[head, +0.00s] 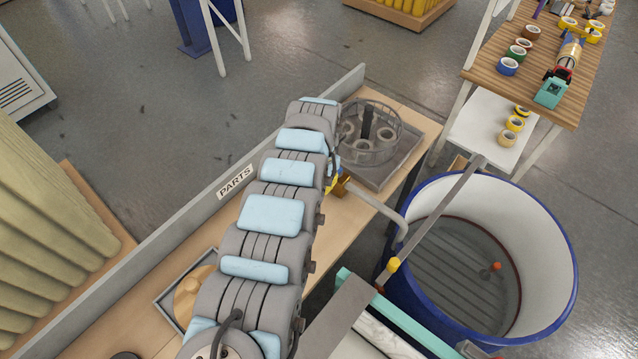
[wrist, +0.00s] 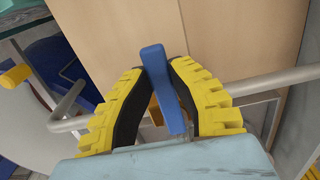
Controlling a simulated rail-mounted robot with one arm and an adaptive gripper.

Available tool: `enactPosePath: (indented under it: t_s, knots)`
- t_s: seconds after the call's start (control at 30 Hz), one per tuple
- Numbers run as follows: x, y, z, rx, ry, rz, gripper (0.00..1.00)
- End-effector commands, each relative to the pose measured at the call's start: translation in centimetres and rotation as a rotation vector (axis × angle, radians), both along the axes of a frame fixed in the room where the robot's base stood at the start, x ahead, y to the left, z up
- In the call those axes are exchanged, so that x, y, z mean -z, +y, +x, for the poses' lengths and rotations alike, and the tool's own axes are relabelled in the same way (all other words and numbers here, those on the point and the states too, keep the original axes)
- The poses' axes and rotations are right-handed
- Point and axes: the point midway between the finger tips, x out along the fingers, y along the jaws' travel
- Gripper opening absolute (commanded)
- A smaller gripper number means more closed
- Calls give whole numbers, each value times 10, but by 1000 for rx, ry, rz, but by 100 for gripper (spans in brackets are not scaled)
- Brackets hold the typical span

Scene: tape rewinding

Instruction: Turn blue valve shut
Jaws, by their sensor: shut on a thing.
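The blue valve handle (wrist: 163,85) stands between the two yellow, black-padded fingers of my gripper (wrist: 157,67) in the wrist view. The fingers are shut on this blue lever, one on each side. A small yellow-brown part, perhaps the valve body, shows behind the lever. In the head view my grey and light-blue arm covers most of the gripper; a bit of yellow finger (head: 332,183) shows at the bench edge. The blue handle is hidden there. A pale pipe (head: 385,211) runs right from that spot toward a tub.
A large blue-rimmed tub (head: 567,240) stands at right. A round wire basket (head: 385,155) with rolls sits on the bench's far end. The bench has a raised edge labelled PARTS (head: 235,181). A slatted table (head: 485,75) with tape rolls stands at upper right.

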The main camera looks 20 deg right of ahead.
Motion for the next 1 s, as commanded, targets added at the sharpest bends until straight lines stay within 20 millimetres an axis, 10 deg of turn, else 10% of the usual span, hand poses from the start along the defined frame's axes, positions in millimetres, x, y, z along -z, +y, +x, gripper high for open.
enactPosePath:
  t_s: [0.07,0.1,0.2,0.63,1.0]
  knots:
    - [1,1,1,-1,-1,0,0]
    - [1,1,1,-1,-1,0,27]
    - [1,1,1,-1,-1,0,50]
    - [-9,0,1,-2,-4,-3,50]
    - [-75,1,2,-2,-5,-1,50]
